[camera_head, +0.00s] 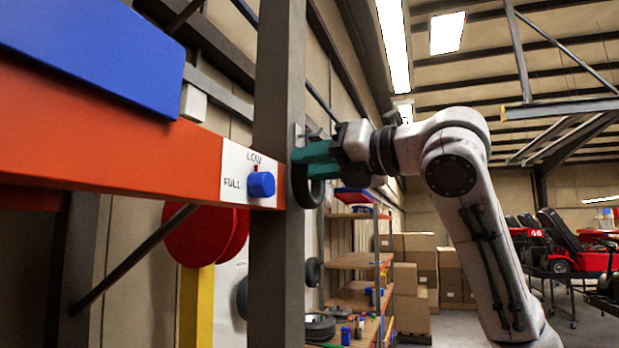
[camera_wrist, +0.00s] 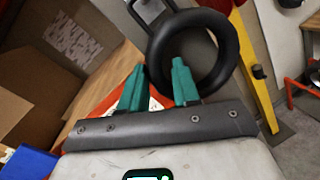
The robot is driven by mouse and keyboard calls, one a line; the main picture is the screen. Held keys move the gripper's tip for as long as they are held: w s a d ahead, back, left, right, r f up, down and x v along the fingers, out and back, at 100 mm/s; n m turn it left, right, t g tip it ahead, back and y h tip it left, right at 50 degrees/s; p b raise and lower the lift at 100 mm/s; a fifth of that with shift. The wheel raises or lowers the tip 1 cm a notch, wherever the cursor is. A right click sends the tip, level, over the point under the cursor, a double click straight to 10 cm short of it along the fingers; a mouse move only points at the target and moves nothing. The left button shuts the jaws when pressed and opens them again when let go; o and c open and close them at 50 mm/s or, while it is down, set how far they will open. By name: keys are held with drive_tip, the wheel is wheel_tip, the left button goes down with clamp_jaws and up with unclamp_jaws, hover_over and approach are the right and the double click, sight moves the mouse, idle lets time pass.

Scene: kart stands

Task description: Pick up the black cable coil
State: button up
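The black cable coil (camera_head: 309,193) hangs as a ring on the side of a grey upright post in the head view, below a small bracket (camera_head: 298,136). In the wrist view the coil (camera_wrist: 229,34) shows as a thick black ring. My gripper (camera_head: 300,160) reaches in from the right at the coil's upper part, its teal fingers partly covering it. In the wrist view my gripper (camera_wrist: 159,66) has its fingers apart, one over the ring's opening and one outside its left side. The ring's side lies between them. Contact cannot be told.
The grey post (camera_head: 277,80) stands right beside the coil. An orange beam (camera_head: 110,140) with a blue knob (camera_head: 261,184) joins it at left. Shelves (camera_head: 357,261) and cardboard boxes (camera_head: 412,300) stand behind. Red karts (camera_head: 570,245) are at far right.

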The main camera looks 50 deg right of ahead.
clamp_jaws()
drive_tip(key=shift+r, duration=0.1)
